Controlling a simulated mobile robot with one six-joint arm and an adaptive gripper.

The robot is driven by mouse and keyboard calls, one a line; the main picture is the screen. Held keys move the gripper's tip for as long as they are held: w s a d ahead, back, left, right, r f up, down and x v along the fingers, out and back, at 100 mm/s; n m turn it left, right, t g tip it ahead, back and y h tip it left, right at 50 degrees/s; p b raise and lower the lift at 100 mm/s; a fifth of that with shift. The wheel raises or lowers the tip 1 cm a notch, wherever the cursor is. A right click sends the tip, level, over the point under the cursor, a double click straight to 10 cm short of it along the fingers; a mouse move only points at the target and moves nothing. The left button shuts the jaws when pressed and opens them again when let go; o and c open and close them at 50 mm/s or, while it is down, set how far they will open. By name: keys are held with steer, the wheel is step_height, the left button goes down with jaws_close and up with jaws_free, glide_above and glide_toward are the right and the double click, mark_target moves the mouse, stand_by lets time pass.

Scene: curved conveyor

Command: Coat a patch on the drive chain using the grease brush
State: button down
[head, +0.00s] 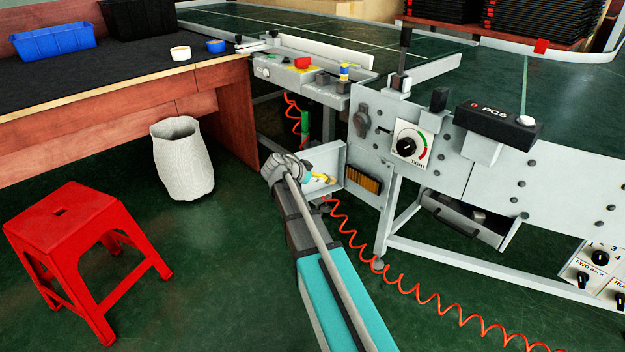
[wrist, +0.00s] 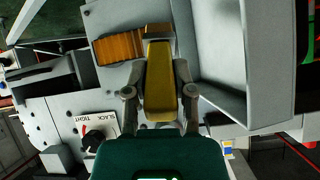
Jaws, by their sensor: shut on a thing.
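My gripper (head: 312,179) is at the grey open-sided housing on the conveyor's side, with its fingers closed around a yellow handle, which I take to be the grease brush (wrist: 159,82). The brush also shows in the head view (head: 322,178), partly hidden by my wrist. In the wrist view its far end meets the brown-orange ribbed strip, which looks like the drive chain (wrist: 118,48). I cannot tell whether they touch. The chain also shows in the head view (head: 363,181), in an opening right of my gripper. The bristles are not clearly visible.
A grey open panel or box (wrist: 221,60) stands close beside the brush. The dial marked TIGHT (head: 408,144) is on the conveyor side. A coiled red hose (head: 405,290) runs below. A red stool (head: 75,230) and white bin (head: 182,160) stand left on open floor.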

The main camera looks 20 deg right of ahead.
mark_target(327, 175)
steer(key=shift+w+d, duration=0.3)
steer(key=shift+d, duration=0.5)
steer(key=shift+w+d, duration=0.3)
steer(key=shift+d, duration=0.55)
steer(key=shift+w+d, duration=0.3)
steer(key=shift+d, duration=0.5)
steer(key=shift+w+d, duration=0.25)
steer(key=shift+d, duration=0.45)
steer(key=shift+s, duration=0.1)
steer(key=shift+s+d, duration=0.25)
steer(key=shift+s, duration=0.65)
steer(key=shift+s+d, duration=0.25)
steer(key=shift+s, duration=0.6)
steer(key=shift+s, duration=0.1)
steer(key=shift+s+d, duration=0.35)
steer(key=shift+s, duration=0.45)
steer(key=shift+s+d, duration=0.35)
steer(key=shift+s, duration=0.45)
steer(key=shift+w, duration=0.1)
